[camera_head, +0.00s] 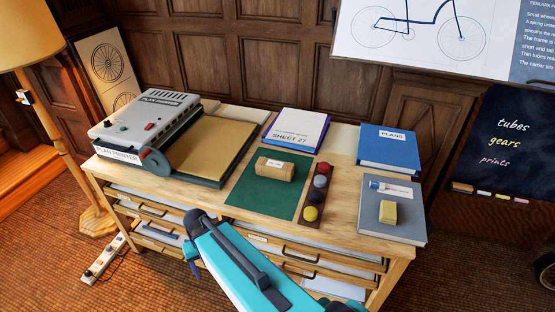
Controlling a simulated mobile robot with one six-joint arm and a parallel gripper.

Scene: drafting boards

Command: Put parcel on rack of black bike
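A small brown parcel (282,173) with a white label on top lies on a dark green mat (252,193) on the wooden plan chest, near its middle. No black bike can be made out. A sliver of a dark, rounded thing (548,275) shows at the right edge, too cut off to name. My teal and black arm reaches up from the bottom edge in front of the chest. My gripper is not in view.
The chest top (338,206) holds a plan printer (147,118) at left, a "Sheet 27" book (295,133), a strip of coloured knobs (316,192), a blue "Plans" binder (388,146), and a yellow block (388,212) on a grey book (406,226). A lamp (54,110) stands left.

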